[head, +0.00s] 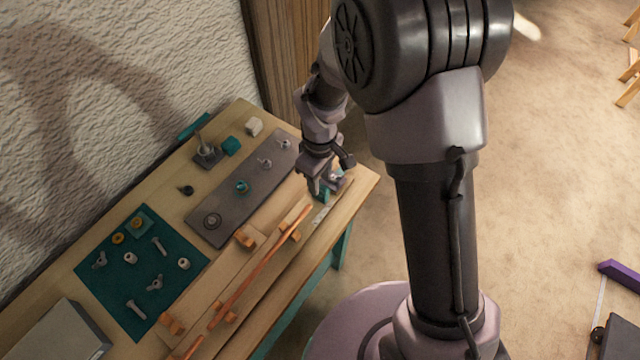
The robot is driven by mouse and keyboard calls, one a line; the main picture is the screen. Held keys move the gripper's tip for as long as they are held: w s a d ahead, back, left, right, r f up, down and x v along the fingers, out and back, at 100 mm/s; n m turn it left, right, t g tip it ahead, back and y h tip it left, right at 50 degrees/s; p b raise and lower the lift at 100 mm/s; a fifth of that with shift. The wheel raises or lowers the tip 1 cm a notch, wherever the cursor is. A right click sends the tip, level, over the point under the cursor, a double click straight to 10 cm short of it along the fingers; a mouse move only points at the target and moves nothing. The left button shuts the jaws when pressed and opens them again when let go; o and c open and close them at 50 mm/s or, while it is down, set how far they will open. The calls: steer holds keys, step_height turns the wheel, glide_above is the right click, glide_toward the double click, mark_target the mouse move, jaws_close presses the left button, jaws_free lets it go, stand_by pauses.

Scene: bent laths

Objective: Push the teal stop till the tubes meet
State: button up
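A small teal piece (324,196), which looks like the teal stop, shows just under my gripper near the right end of the bench. My gripper (327,187) is low over the bench there and hides part of the piece. I cannot tell whether the fingers touch it or hold it, or whether they are open. A long, thin orange lath (262,264), slightly bent, runs along the bench's front side between orange blocks (245,238). Its right end is near the teal piece. I cannot make out separate tubes or where they would meet.
A grey plate (230,205) with several fittings lies behind the lath. A teal mat (125,285) with bolts and rings is at the left. A grey box (60,335) sits at the bottom left. A pale metal strip (320,214) lies near the front edge.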

steer(key=shift+f, duration=0.95)
jaws_close()
stand_by(0.7)
